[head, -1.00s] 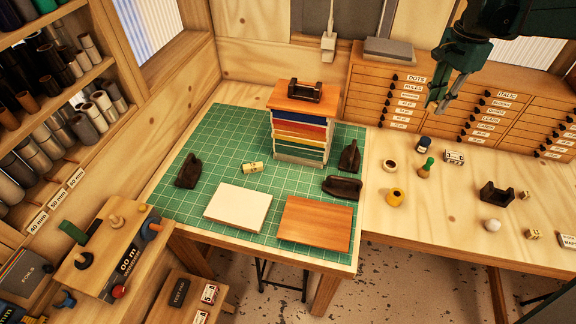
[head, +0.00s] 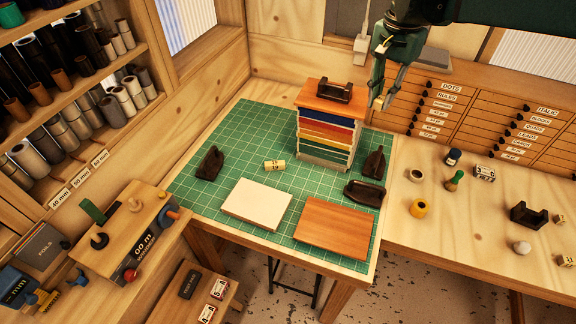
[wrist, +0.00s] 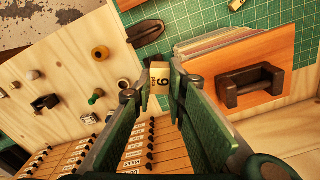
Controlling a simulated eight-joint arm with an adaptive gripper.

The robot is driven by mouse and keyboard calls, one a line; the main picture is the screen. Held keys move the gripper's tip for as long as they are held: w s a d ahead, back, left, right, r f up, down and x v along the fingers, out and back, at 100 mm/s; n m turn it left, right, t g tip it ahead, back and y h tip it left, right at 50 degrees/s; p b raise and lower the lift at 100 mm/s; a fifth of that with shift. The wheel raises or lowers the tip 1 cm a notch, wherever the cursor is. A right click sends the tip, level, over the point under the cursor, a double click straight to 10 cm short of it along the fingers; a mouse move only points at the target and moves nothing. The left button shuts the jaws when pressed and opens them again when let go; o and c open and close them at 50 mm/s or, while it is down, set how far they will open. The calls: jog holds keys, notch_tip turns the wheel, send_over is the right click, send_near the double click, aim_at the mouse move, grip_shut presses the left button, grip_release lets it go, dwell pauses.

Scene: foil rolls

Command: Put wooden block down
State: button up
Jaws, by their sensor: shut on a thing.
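The wooden block (wrist: 159,78) is a small pale cube with a dark 6 on its face, seen in the wrist view. It sits between the fingertips of my gripper (wrist: 161,84), which is shut on it. In the head view my gripper (head: 379,102) hangs fingers down, just right of the stack's top board, above the bench. The block is too small there to make out clearly.
A stack of coloured layers (head: 325,134) under a wooden board (head: 335,102) with a dark holder (head: 334,90) stands on the green mat (head: 232,160). Dark irons, a white slab (head: 256,205) and a brown board (head: 335,227) lie around. Drawers (head: 440,112) stand behind.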

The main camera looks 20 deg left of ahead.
jog(key=s+a+n+b, duration=0.2)
jog(key=s+a+n, duration=0.35)
jog(key=a, duration=0.85)
notch_tip(320, 180, down, 26)
jog(key=s+m, duration=0.1)
jog(key=shift+s, duration=0.1)
send_over(316, 186)
jog(key=shift+f+p, duration=0.35)
jog(key=shift+f, duration=2.6)
jog(key=shift+f, duration=2.05)
jog(key=shift+f, duration=0.15)
